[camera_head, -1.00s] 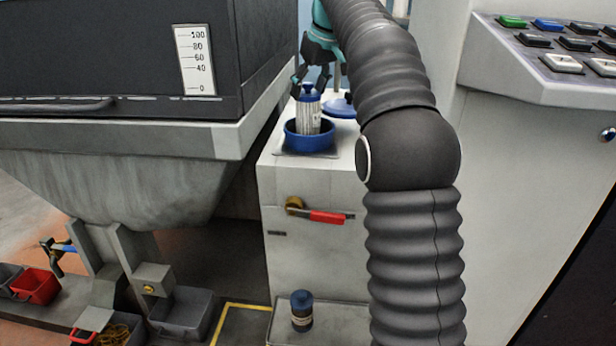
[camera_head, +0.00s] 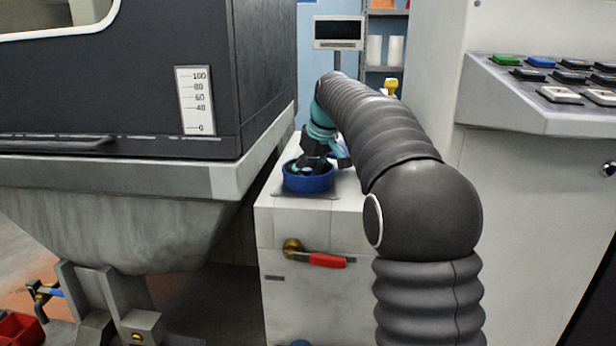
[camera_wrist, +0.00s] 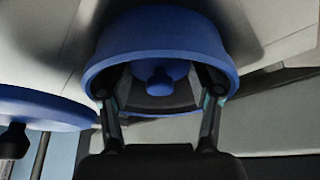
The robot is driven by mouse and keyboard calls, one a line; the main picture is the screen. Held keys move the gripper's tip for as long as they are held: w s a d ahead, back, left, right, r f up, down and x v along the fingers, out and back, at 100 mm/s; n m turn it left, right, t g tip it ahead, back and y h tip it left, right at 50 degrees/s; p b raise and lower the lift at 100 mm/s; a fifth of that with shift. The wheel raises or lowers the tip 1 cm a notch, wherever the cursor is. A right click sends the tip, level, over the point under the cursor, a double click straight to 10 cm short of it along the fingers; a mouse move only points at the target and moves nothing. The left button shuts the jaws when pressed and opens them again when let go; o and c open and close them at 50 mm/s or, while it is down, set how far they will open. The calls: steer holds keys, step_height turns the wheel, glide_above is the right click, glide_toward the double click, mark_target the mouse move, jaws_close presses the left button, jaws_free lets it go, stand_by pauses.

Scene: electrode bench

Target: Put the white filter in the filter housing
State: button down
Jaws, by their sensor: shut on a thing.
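The filter housing is a blue round collar (camera_head: 308,183) on top of the pale cabinet. It also shows in the wrist view as a blue ring (camera_wrist: 160,32). My gripper (camera_head: 312,166) reaches down into its opening. In the wrist view my gripper (camera_wrist: 162,88) has its two fingers inside the ring, shut on the white filter by its blue top (camera_wrist: 160,76). The filter's white pleated body is hidden inside the housing. I cannot tell whether it rests on the bottom.
A blue lid (camera_wrist: 40,105) lies beside the housing. The dark hopper (camera_head: 120,110) stands close on the left and the button console (camera_head: 545,95) on the right. A red-handled valve (camera_head: 325,260) sticks out of the cabinet front. A small display (camera_head: 338,32) stands behind.

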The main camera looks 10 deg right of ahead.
steer(key=shift+f, duration=0.1)
steer(key=c, duration=0.5)
jaws_free()
steer(key=p+v, duration=0.2)
steer(key=v, duration=1)
